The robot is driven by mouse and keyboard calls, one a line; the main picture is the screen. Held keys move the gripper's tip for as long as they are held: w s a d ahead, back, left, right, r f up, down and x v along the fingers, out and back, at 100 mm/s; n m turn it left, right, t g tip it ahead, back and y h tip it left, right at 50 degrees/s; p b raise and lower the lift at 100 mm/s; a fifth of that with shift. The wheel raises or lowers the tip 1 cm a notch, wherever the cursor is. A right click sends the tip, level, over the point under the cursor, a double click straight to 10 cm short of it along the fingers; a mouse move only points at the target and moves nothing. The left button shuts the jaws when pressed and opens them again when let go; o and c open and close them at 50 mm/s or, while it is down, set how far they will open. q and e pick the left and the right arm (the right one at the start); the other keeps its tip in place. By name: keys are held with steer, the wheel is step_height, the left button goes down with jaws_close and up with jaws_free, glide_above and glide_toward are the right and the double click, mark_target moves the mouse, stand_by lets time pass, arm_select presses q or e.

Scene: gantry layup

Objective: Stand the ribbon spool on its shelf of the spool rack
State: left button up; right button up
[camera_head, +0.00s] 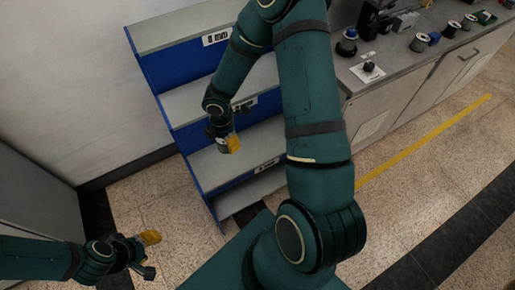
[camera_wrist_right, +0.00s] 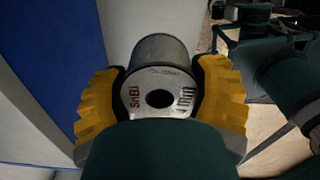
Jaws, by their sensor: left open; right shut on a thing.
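The ribbon spool (camera_wrist_right: 163,76) is a grey cylinder with a pale round face, a dark centre hole and print that looks like "SnBi" and "1 mm". My right gripper (camera_head: 229,145) is shut on it; in the right wrist view a yellow finger pad presses each side. The spool rack (camera_head: 196,102) has blue panels and grey stepped shelves. In the head view my right gripper is over a lower shelf (camera_head: 205,165); whether the spool touches it I cannot tell. The spool is mostly hidden there. My left gripper (camera_head: 151,254) is open and empty, low at the left.
The rack's top label (camera_head: 216,37) reads "8 mm"; the lower labels are too small to read surely. A grey counter (camera_head: 400,62) at the right carries several spools and a small dark-knobbed item (camera_head: 369,69). My right arm covers part of the rack. The speckled floor is clear.

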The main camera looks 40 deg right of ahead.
steer(key=b, duration=0.2)
glide_above(230, 161)
steer(key=shift+n, duration=0.3)
step_height(230, 161, down, 6)
steer(key=shift+f, duration=0.15)
steer(key=shift+f+b, duration=0.75)
steer(key=shift+f, duration=1.35)
steer(key=shift+r, duration=0.1)
steer(key=shift+f, duration=0.2)
steer(key=o, duration=1.4)
steer(key=shift+r, duration=0.1)
